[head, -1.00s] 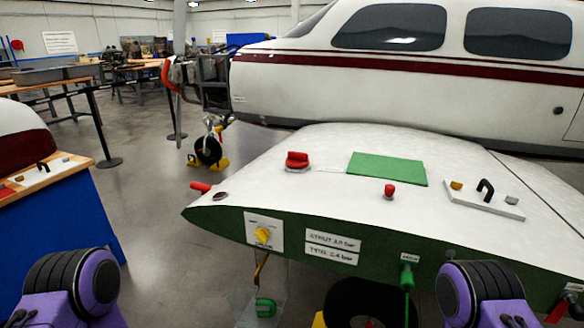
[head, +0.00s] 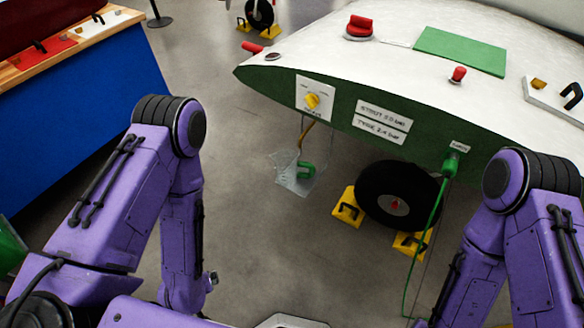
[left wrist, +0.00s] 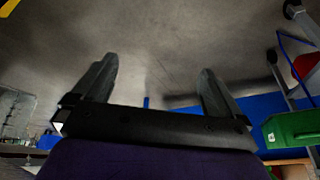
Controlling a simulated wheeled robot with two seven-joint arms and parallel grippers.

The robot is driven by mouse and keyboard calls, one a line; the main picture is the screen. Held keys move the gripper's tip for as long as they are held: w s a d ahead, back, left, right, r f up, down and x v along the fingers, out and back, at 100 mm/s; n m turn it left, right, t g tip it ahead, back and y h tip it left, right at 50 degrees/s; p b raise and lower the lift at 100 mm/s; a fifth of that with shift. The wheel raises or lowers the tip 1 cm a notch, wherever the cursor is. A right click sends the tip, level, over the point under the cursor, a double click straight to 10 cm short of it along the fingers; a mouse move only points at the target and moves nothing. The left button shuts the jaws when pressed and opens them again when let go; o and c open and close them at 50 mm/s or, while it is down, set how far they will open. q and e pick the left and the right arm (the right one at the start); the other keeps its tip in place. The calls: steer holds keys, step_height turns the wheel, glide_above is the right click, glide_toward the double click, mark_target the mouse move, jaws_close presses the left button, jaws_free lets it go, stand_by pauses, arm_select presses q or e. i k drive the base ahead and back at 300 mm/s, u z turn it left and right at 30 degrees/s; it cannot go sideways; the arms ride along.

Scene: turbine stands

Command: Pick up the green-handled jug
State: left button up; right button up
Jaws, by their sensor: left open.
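The jug (head: 291,183) is clear and see-through, with a green handle (head: 306,170). It shows in the head view below the wing's front edge, left of the wheel, and looks tilted; what it rests on is hard to tell. My left gripper (left wrist: 158,78) is open in the left wrist view, with nothing between its dark fingers. My left arm stands left of the jug in the head view, apart from it, and the gripper is hidden there. My right arm is at the right, its gripper not visible.
The white and green wing (head: 345,75) overhangs the jug. A black wheel (head: 378,183) with yellow chocks (head: 347,208) stands right of it, near a green cable (head: 429,230). A blue bench (head: 80,115) is at left. Grey floor lies open between.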

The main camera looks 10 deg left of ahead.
mark_target(287, 162)
steer(key=z, duration=3.3)
steer(key=k, duration=1.5)
steer(key=u, duration=1.6)
steer(key=i, duration=0.5)
